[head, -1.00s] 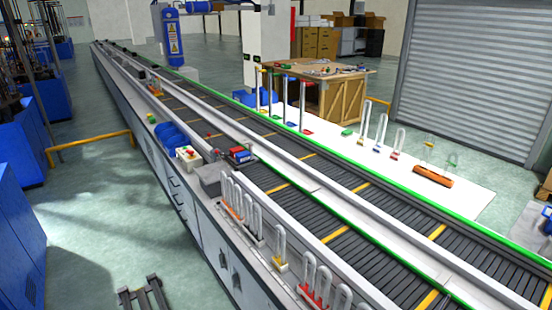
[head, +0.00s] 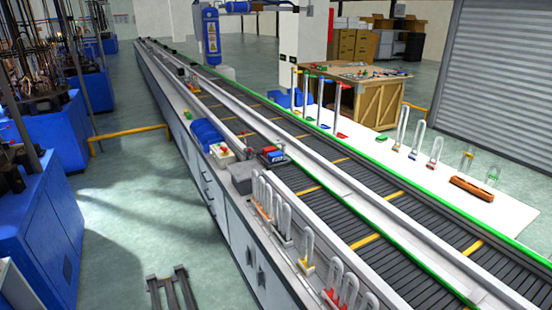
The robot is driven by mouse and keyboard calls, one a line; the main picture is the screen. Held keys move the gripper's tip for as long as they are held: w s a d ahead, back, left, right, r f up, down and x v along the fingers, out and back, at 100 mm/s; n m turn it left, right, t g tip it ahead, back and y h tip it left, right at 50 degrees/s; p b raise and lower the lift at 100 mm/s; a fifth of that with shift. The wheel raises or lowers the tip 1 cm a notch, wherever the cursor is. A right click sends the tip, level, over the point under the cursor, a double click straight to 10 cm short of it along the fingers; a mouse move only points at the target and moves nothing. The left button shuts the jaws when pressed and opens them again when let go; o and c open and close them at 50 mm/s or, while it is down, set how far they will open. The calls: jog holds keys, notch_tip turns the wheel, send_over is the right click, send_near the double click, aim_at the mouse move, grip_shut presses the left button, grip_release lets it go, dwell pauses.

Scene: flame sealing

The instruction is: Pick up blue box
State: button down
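Blue open bins (head: 207,133) sit side by side on the left edge of the long bench, just behind a white control box with coloured buttons. A small box with a blue front and red parts (head: 271,156) sits farther right, at the near conveyor's edge. More blue containers (head: 291,98) show at the far side of the conveyor, partly hidden. I cannot tell which of these is the blue box. My gripper is not in view.
The white control box (head: 222,154) and a grey block (head: 241,178) stand near the bins. Glass tubes in coloured holders (head: 308,255) line the bench's near edge. Two conveyors run lengthwise. Open floor (head: 150,215) lies left, with a yellow rail (head: 130,138) and blue machines.

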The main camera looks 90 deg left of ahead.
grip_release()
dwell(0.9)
